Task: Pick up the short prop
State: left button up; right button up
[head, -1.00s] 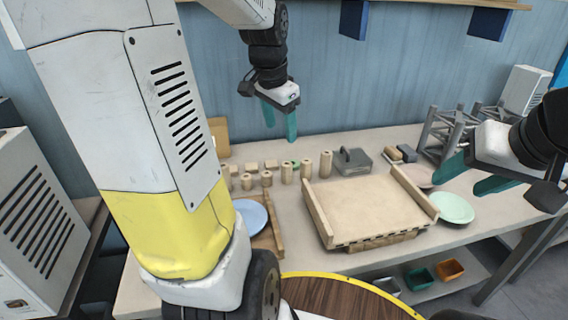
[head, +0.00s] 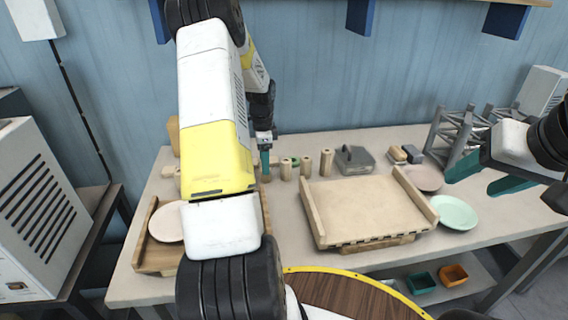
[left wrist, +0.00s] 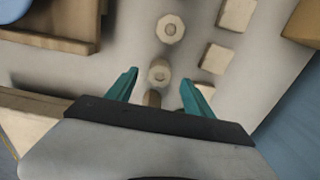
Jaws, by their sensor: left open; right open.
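Several upright wooden cylinder props stand in a group at the back of the table. In the head view a tall one (head: 326,162) and shorter ones (head: 286,168) show to the right of my left gripper (head: 265,163). That gripper points down, open, low over the table. In the left wrist view one round prop (left wrist: 159,72) with a centre hole lies between the open fingertips; another (left wrist: 170,28) stands beyond it. I cannot tell for sure which is the short prop. My right gripper (head: 488,174) is open and empty at the right, above the table.
A wooden tray board (head: 365,205) fills the table's middle. A grey box (head: 353,160), a green plate (head: 453,212) and grey racks (head: 455,135) stand right. A pale plate (head: 168,222) is at left. Small wooden blocks (left wrist: 217,58) lie near the props.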

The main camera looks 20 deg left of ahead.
pick_arm(q)
notch_tip(320, 180, down, 4)
jog(key=shift+d+f, duration=0.1)
jog(key=shift+f, duration=0.05)
grip_shut()
jog(key=shift+w, duration=0.1)
